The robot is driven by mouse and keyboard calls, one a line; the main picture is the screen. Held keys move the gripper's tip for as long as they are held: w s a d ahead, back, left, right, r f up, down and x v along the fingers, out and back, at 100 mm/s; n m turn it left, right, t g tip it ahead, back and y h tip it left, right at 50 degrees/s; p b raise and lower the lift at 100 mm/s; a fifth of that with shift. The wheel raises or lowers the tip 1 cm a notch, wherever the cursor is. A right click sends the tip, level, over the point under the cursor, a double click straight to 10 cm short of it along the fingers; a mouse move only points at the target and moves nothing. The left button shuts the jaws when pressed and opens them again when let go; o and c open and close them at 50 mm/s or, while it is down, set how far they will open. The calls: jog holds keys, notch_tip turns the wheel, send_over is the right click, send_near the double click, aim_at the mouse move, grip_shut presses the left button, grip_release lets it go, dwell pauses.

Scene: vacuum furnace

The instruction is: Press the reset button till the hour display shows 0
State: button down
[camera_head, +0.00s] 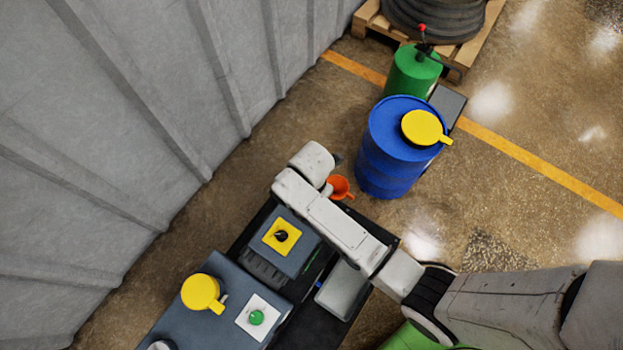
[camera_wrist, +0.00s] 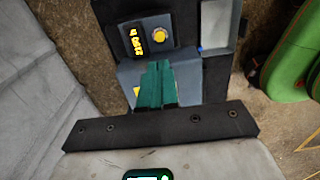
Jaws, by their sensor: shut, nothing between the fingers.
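In the wrist view, a dark panel carries an hour display (camera_wrist: 136,39) with lit yellow digits, too small and tilted to read surely. Just right of it is a round yellow button (camera_wrist: 160,36), the likely reset button. My gripper (camera_wrist: 157,66) has green fingers, closed together and empty. The fingertips appear just below the panel in the picture, apart from the button in view; the distance in depth is unclear. In the head view I cannot make out the display or this button, and my arm covers part of the equipment.
The head view shows a grey box with a black knob on a yellow plate (camera_head: 270,241), a green button (camera_head: 256,317) on a white plate, and a yellow lid (camera_head: 203,293). An orange funnel (camera_head: 340,187) and blue drum (camera_head: 385,165) stand beyond my arm. A grey wall (camera_head: 120,120) bounds the left.

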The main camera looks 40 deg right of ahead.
notch_tip(320, 180, down, 11)
jog(key=b, duration=0.3)
jog(key=shift+f, duration=0.1)
jog(key=shift+f+b, duration=0.45)
jog(key=shift+f, duration=0.35)
jog(key=shift+s+f, duration=0.25)
jog(key=shift+r, duration=0.1)
jog(key=shift+r+p, duration=0.3)
jog(key=shift+p, duration=0.15)
notch_tip(320, 180, up, 14)
jog(key=w+p, duration=0.1)
jog(key=p, duration=0.5)
jog(key=shift+r, duration=0.1)
